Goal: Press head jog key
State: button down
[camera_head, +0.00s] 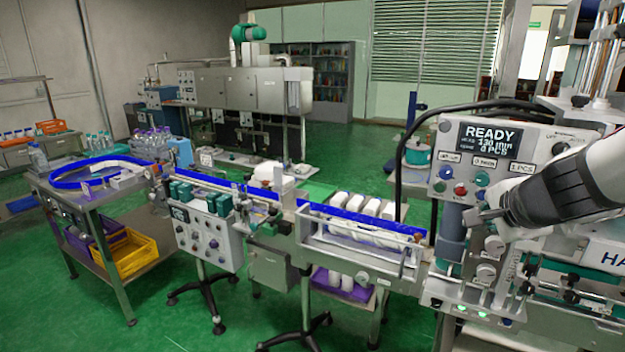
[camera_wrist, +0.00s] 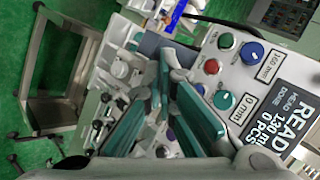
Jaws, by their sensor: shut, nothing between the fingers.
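The control panel (camera_head: 512,160) is at the right in the head view, with a dark display (camera_head: 489,139) reading READY. Below the display sit a blue knob (camera_head: 446,172), a red button (camera_head: 461,189) and a green knob (camera_head: 482,178). The wrist view shows the blue knob (camera_wrist: 251,53), a green button (camera_wrist: 225,41), a red button (camera_wrist: 211,66) and a green knob (camera_wrist: 223,100). I cannot tell which control is the head jog key.
A conveyor with a blue rail (camera_head: 362,219) and white bottles runs left from the machine. A black cable (camera_head: 400,150) arches beside the panel. Rounded metal knobs (camera_head: 486,271) stand out below my gripper. Open green floor (camera_head: 345,160) lies behind the conveyor.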

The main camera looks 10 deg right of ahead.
aim_at(480, 199)
jog(key=shift+w, duration=0.1)
jog(key=shift+w+d, duration=0.8)
jog(key=shift+w, duration=0.4)
jog(key=shift+w+d, duration=0.85)
jog(key=shift+w, duration=0.3)
jog(key=shift+w+d, duration=0.8)
jog(key=shift+w, duration=0.4)
jog(key=shift+w+d, duration=0.1)
jog(key=shift+w+d+b, duration=0.15)
jog(key=shift+w+b, duration=0.1)
jog(key=shift+b, duration=0.05)
jog(key=shift+w+d, duration=0.2)
jog(key=shift+w, duration=0.15)
jog(key=shift+s, duration=0.1)
jog(key=shift+s+a, duration=0.45)
jog(key=shift+s, duration=0.15)
jog(key=shift+s+a, duration=0.7)
jog(key=shift+s, duration=0.35)
jog(key=shift+s+a, duration=0.7)
jog(key=shift+s, duration=0.35)
